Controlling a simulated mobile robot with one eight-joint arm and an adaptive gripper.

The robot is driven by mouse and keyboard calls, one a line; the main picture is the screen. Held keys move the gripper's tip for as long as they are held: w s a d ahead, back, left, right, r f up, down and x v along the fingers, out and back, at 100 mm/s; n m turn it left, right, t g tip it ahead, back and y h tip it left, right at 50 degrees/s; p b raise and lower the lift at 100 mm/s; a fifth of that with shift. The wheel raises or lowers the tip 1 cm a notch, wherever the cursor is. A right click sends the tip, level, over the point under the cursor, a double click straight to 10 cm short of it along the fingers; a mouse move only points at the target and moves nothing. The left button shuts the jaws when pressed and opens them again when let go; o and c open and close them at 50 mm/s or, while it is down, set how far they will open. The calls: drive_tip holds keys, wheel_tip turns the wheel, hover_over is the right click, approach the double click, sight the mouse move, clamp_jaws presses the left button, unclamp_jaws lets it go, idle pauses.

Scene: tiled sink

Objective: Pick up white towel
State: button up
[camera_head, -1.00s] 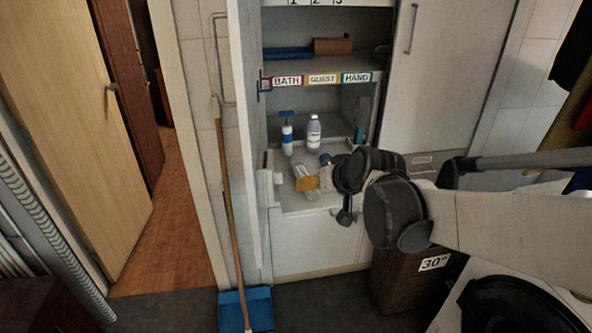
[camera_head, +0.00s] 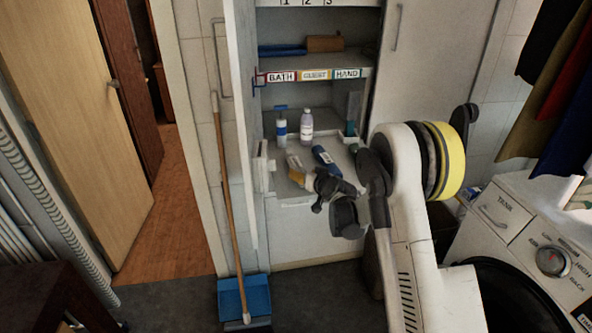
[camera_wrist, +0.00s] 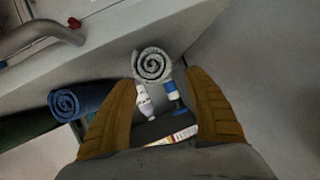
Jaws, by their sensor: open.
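The white towel is a grey-white roll (camera_wrist: 152,65), its spiral end facing the camera in the wrist view. It lies just beyond my fingertips, between their lines. In the head view the pale roll (camera_head: 293,159) lies on the cabinet's lower shelf, partly behind my gripper. My gripper (camera_wrist: 161,79) is open, with its two brown-orange fingers spread and nothing held between them. One yellowish finger (camera_head: 298,178) shows in the head view close in front of the roll. Contact between finger and towel cannot be told.
A rolled blue towel (camera_head: 325,160) lies right of the white roll. A blue-and-white bottle (camera_head: 281,130) and a pale bottle (camera_head: 306,126) stand behind. The open cabinet door (camera_head: 240,120) bounds the left. A washing machine (camera_head: 525,245) stands at right.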

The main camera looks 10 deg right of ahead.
sight(298, 169)
drive_tip(key=b+x, duration=0.2)
drive_tip(key=x, duration=0.4)
drive_tip(key=shift+w+d+f+b, duration=0.1)
drive_tip(key=shift+w+d+b, duration=0.05)
drive_tip(key=shift+w+b, duration=0.15)
drive_tip(key=shift+w, duration=0.2)
drive_tip(key=shift+c, duration=0.6)
drive_tip(key=c, duration=0.9)
